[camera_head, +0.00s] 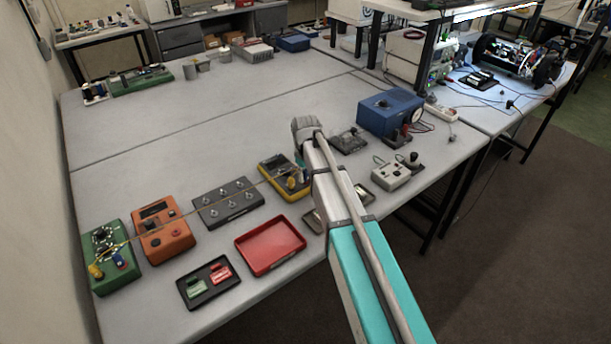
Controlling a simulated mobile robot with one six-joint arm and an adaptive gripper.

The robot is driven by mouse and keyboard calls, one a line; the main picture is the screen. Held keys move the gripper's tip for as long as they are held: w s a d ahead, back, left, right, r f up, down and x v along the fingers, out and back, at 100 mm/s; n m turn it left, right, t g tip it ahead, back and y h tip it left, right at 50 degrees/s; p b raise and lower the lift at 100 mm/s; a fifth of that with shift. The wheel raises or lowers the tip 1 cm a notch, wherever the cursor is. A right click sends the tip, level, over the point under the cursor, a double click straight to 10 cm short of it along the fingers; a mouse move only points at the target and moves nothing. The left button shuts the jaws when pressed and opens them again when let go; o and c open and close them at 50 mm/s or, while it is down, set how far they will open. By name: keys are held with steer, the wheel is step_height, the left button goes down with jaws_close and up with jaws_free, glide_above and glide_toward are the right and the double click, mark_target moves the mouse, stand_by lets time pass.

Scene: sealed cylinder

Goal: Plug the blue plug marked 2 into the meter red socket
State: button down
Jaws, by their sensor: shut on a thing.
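A yellow meter (272,176) lies on the table, left of my arm. A small blue plug (291,183) shows at its right side, beside my gripper (301,172). My gripper is mostly hidden behind my wrist and is shut on what appears to be this blue plug. I cannot tell whether the plug touches the meter. The red socket and the mark 2 cannot be made out. A thin tan cable (190,212) runs from the green box (104,240) at the left to the meter. The green box also carries a yellow plug (95,270) and another blue plug (120,260).
An orange box (162,236) and a grey switch box (228,204) lie under the cable's line. A red tray (270,247) and a black tray (190,290) lie in front. A blue device (390,110) stands at the right. The table's middle is clear.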

steer(key=shift+c, duration=2)
jaws_free()
steer(key=shift+r, duration=0.1)
step_height(320, 180, up, 7)
steer(key=p, duration=0.7)
steer(key=shift+r+p, duration=0.15)
steer(key=shift+p, duration=0.15)
steer(key=s+a, duration=0.1)
steer(key=a, duration=0.8)
steer(key=s+a+f+b, duration=0.1)
steer(key=a, duration=0.9)
steer(key=s+a+f+b, duration=0.1)
steer(key=s+a, duration=0.1)
steer(key=a, duration=0.7)
steer(key=shift+a+f, duration=0.15)
steer(key=shift+a, duration=0.15)
steer(key=shift+s+a, duration=0.3)
steer(key=shift+a, duration=0.5)
